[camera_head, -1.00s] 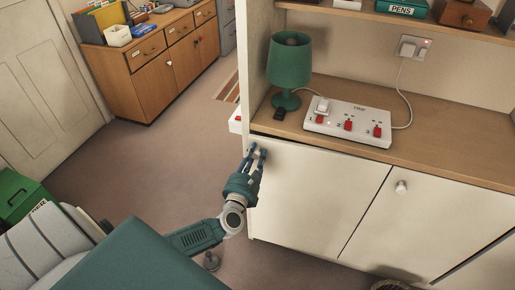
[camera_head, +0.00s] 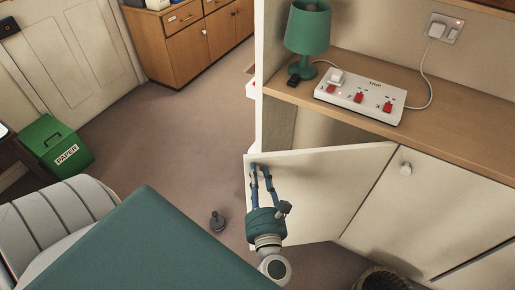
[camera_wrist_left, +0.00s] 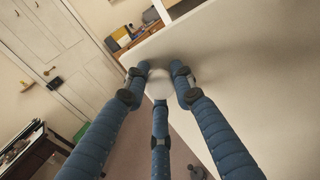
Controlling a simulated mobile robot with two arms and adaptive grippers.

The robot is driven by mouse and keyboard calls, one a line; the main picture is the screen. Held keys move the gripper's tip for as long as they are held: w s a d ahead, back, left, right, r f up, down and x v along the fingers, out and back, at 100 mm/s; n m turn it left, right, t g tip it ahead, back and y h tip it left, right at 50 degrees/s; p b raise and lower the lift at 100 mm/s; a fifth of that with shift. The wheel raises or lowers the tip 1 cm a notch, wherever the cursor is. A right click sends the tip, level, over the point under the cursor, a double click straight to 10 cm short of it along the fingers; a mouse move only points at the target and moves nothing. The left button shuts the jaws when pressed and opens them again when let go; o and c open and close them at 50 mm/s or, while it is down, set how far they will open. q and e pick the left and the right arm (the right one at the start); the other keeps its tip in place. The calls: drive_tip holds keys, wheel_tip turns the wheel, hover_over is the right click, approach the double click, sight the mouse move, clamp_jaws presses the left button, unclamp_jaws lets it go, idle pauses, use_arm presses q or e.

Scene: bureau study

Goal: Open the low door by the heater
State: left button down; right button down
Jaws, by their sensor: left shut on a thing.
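The low cream door (camera_head: 325,185) at the left end of the cupboard stands part open in the head view. Its left edge is swung out from the frame, and a dark gap shows above it. My left gripper (camera_head: 262,171) is at the door's upper left corner, shut on its knob. In the left wrist view the pale round knob (camera_wrist_left: 159,84) sits between the blue fingers, with the door panel (camera_wrist_left: 250,70) behind. The cupboard's inside is mostly hidden by the door. My right gripper is not in view, and I cannot make out a heater.
A white switch box (camera_head: 360,96) and a green lamp (camera_head: 307,30) stand on the wooden top (camera_head: 440,125). The neighbouring door (camera_head: 425,200) is shut. A wicker basket (camera_head: 380,279) stands low in front. A green paper bin (camera_head: 55,146) is at left.

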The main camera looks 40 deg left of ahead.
use_arm(q)
drive_tip(key=shift+s+d+r, duration=0.1)
drive_tip(key=shift+s+r, duration=0.05)
drive_tip(key=shift+r, duration=0.2)
drive_tip(key=c, duration=1.4)
unclamp_jaws()
drive_tip(key=shift+d, duration=0.1)
drive_tip(key=shift+c, duration=0.2)
drive_tip(key=shift+s, duration=0.15)
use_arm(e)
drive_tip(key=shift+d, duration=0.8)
use_arm(q)
drive_tip(key=shift+f, duration=0.1)
drive_tip(key=shift+s+d, duration=0.15)
drive_tip(key=shift+d, duration=0.1)
drive_tip(key=v, duration=0.7)
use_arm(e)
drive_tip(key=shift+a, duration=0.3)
